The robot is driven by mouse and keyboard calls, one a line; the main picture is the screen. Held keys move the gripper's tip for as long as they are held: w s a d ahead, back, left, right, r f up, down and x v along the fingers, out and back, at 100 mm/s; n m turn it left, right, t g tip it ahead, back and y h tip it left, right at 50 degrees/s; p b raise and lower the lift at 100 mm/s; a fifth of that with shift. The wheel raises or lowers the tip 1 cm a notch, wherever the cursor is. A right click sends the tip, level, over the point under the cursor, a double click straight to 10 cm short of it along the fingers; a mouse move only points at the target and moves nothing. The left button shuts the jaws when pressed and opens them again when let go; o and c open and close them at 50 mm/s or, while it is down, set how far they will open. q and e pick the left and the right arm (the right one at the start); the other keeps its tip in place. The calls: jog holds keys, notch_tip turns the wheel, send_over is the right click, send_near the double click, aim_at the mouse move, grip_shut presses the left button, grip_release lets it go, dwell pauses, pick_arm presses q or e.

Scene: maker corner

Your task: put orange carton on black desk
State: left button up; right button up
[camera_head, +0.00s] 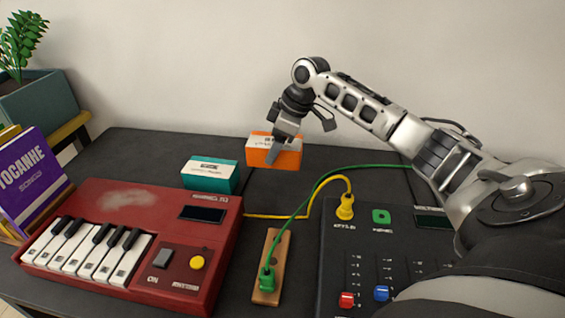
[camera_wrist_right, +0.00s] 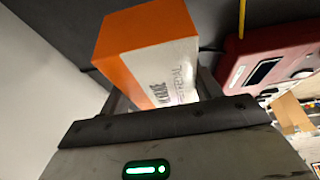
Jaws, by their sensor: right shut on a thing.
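The orange carton (camera_head: 259,154) with a white label is at the back of the black desk (camera_head: 140,155), right of the teal box. My right gripper (camera_head: 276,150) reaches down to it from above and is shut on it. In the right wrist view the carton (camera_wrist_right: 150,55) sits between the two fingers of the gripper (camera_wrist_right: 163,95), its white printed side showing. Whether its underside touches the desk I cannot tell. My left gripper is not in view.
A teal box (camera_head: 210,175) stands left of the carton. A red keyboard (camera_head: 140,200), a wooden strip (camera_head: 272,262) with a green plug, and a black mixer (camera_head: 350,245) fill the front. Yellow and green cables (camera_head: 335,179) run near the carton. A purple book (camera_head: 30,180) stands at left.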

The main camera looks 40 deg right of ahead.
aim_at(302, 136)
jog(key=d+f, duration=0.2)
jog(key=f, duration=0.1)
jog(key=shift+w+d, duration=0.3)
jog(key=shift+w, duration=0.1)
jog(key=shift+d+f+b, duration=0.15)
jog(key=shift+f+b, duration=0.15)
jog(key=shift+f, duration=1.45)
jog(key=o, duration=1.1)
jog(key=shift+f, duration=0.15)
jog(key=shift+o, duration=0.2)
jog(key=p+v, duration=0.1)
jog(key=v, duration=1.1)
